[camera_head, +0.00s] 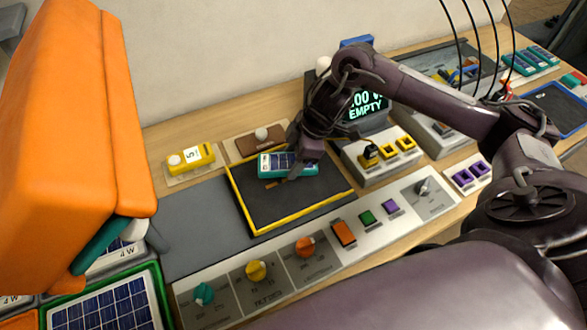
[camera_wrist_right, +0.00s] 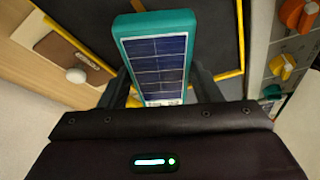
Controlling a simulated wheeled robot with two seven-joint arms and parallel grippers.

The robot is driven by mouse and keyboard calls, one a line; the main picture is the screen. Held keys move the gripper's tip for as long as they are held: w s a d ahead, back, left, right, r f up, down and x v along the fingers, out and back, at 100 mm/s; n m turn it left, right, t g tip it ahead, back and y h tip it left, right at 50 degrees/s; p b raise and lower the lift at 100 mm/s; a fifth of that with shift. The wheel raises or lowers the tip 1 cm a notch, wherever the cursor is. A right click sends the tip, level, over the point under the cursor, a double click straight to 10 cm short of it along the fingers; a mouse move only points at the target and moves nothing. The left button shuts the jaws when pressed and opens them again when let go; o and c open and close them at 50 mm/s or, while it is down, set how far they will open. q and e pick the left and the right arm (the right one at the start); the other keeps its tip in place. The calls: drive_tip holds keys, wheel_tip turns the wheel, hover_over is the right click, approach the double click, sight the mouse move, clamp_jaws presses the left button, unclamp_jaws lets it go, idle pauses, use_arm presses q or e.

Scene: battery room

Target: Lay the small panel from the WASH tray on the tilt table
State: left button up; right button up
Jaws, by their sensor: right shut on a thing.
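The small panel (camera_head: 278,164), teal-framed with dark blue cells, is held in my right gripper (camera_head: 302,165). In the right wrist view the panel (camera_wrist_right: 157,60) sits between the two dark fingers of the right gripper (camera_wrist_right: 160,92), its cells facing the camera. The tilt table (camera_head: 312,209), a dark square plate with a yellow edge, is below the panel. The panel is over its far part; I cannot tell whether they touch. The table's dark surface also shows in the right wrist view (camera_wrist_right: 90,22). My left gripper is not in view. I cannot read a WASH label.
A large orange block (camera_head: 75,130) fills the left. A strip of knobs and buttons (camera_head: 305,258) runs along the front. A brown block with a knob (camera_head: 262,141) and a yellow block (camera_head: 190,157) stand behind.

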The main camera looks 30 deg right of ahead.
wheel_tip(320, 180, down, 4)
drive_tip(key=shift+f, duration=0.35)
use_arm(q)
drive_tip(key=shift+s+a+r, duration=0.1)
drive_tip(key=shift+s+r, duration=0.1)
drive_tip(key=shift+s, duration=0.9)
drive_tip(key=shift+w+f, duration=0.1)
use_arm(e)
drive_tip(key=shift+f, duration=0.15)
drive_tip(key=o, duration=1.1)
drive_tip(key=shift+c, duration=0.2)
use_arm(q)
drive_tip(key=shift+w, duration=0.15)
use_arm(e)
drive_tip(key=b+v, duration=0.1)
drive_tip(key=v, duration=1.1)
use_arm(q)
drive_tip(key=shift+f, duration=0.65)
